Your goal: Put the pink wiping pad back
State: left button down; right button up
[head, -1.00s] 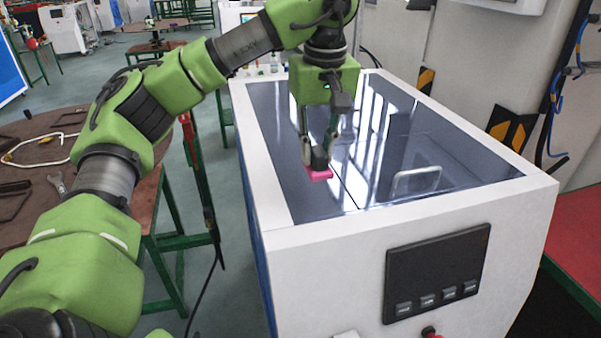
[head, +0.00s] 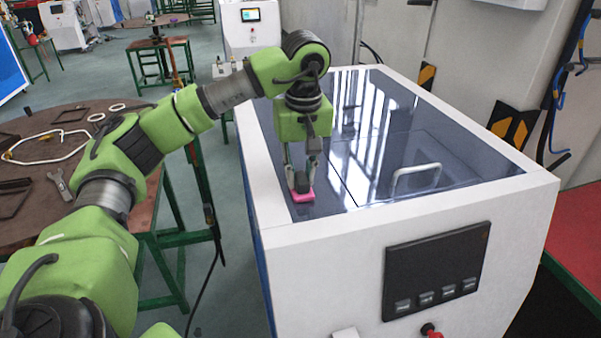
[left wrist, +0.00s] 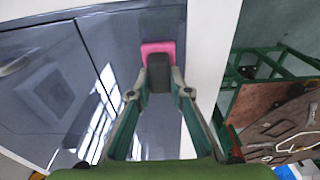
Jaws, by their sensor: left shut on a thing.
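The pink wiping pad (head: 303,196) has a dark handle block (head: 302,186) on top. It is at the near left part of the machine's dark glass top (head: 330,208); whether it touches the glass I cannot tell. My left gripper (head: 303,177) points down and is shut on the dark handle. In the left wrist view the pink pad (left wrist: 158,48) shows beyond the dark handle (left wrist: 158,75), between the fingertips of my left gripper (left wrist: 158,92). My right gripper is not in view.
The glass top has a white frame (head: 282,205) and a raised metal handle (head: 415,178) to the right of my gripper. A round brown table (head: 30,215) with a wrench (head: 59,184) stands at the left. The glass between gripper and handle is clear.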

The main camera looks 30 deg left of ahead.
aim_at(302, 178)
pick_arm(q)
jog(key=shift+f, duration=0.2)
jog(key=c, duration=1.9)
grip_release()
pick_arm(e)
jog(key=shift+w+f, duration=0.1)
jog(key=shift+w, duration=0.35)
pick_arm(q)
jog(key=shift+r, duration=0.1)
jog(key=shift+r, duration=0.6)
jog(key=r, duration=0.7)
jog(key=d+r+p, duration=0.1)
jog(key=r, duration=0.3)
jog(key=shift+s, duration=0.35)
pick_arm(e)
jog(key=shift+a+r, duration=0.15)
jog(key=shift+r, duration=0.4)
pick_arm(q)
jog(key=shift+f, duration=0.1)
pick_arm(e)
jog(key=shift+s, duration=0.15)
